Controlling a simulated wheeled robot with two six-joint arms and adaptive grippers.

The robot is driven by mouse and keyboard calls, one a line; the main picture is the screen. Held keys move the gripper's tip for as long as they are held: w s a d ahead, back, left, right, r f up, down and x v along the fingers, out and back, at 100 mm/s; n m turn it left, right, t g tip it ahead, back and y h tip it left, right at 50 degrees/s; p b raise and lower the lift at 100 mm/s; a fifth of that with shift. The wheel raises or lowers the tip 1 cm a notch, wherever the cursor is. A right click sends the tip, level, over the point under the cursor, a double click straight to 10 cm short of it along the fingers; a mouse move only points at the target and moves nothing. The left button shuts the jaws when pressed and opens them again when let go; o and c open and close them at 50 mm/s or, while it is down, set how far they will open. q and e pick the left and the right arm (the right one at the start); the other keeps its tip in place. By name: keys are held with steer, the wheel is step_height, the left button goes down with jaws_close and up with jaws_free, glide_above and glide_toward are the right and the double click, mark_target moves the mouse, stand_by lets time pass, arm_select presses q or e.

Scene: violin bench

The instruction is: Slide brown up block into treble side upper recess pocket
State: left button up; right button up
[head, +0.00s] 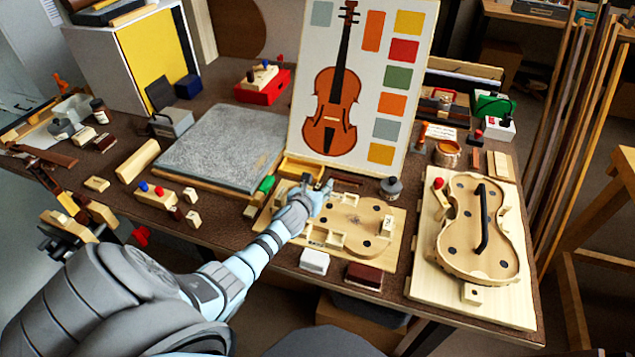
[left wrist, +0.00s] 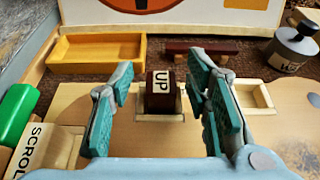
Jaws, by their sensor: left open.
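The brown block marked UP (left wrist: 160,93) stands upright in the middle of the left wrist view. Its lower end is at a small pale-walled pocket (left wrist: 161,118) on the wooden board; I cannot tell how deep it sits. The board (head: 395,222) carries a pale violin form. My left gripper (head: 319,190) is over the board's far left part in the head view. In the left wrist view its fingers (left wrist: 160,100) are open, one on each side of the block with gaps between. In the head view the gripper and arm hide the block. My right gripper is not in view.
An empty yellow tray (left wrist: 97,50), a brown rail (left wrist: 202,50) and a grey bottle (left wrist: 291,48) stand behind the board. A green block (left wrist: 17,112) and a SCROLL block (left wrist: 33,147) are at left. A white block (head: 314,262) and dark red block (head: 364,276) lie in front.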

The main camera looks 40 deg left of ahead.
arm_select(q)
steer(key=shift+s, duration=0.15)
steer(key=v, duration=1.2)
steer(key=shift+f, duration=0.1)
steer(key=shift+d, duration=0.1)
